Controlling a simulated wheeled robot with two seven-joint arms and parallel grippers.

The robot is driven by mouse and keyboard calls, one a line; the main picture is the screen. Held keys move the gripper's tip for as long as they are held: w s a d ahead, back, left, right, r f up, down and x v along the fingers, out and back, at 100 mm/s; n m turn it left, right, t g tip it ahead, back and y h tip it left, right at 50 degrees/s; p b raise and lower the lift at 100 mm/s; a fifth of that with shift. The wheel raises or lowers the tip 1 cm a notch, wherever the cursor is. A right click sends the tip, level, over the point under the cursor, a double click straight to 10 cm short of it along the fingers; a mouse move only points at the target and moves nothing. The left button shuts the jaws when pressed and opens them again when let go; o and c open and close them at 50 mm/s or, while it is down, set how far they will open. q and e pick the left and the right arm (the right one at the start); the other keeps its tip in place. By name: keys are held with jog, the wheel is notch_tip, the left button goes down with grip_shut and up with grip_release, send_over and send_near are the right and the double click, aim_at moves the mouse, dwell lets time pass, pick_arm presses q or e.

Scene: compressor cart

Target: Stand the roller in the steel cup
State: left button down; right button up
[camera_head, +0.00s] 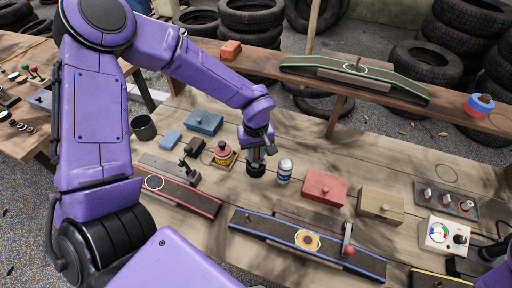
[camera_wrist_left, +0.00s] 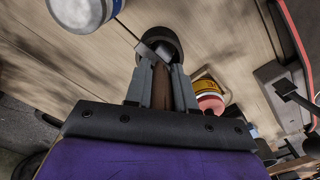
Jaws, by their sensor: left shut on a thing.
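My left gripper (camera_head: 257,152) is shut on a slim brown piece, which looks like the handle of the roller (camera_wrist_left: 160,88) in the left wrist view. The fingers point down at the bench. Just beyond their tips is a dark round piece (camera_head: 256,169), seen in the left wrist view as a dark rounded shape (camera_wrist_left: 165,42). I cannot tell whether it is a cup around the roller's lower end. An open dark-grey cup (camera_head: 144,127) stands apart at the bench's left. My right arm shows only at the lower right edge; its fingers are not clear.
A white and blue can (camera_head: 285,171) stands close right of the left gripper. A red-topped round item (camera_head: 223,150) in a small tray is close left. Red (camera_head: 325,188) and tan (camera_head: 381,204) boxes lie right. A blue-edged board (camera_head: 308,241) lies in front.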

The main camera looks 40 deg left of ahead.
pick_arm(q)
jog(key=shift+f, duration=0.2)
dwell(0.6)
jog(key=shift+p, duration=0.7)
jog(key=shift+f, duration=0.1)
jog(key=shift+c, duration=2)
grip_release()
notch_tip(320, 180, up, 7)
jog(key=p, duration=0.8)
jog(key=shift+p, duration=0.3)
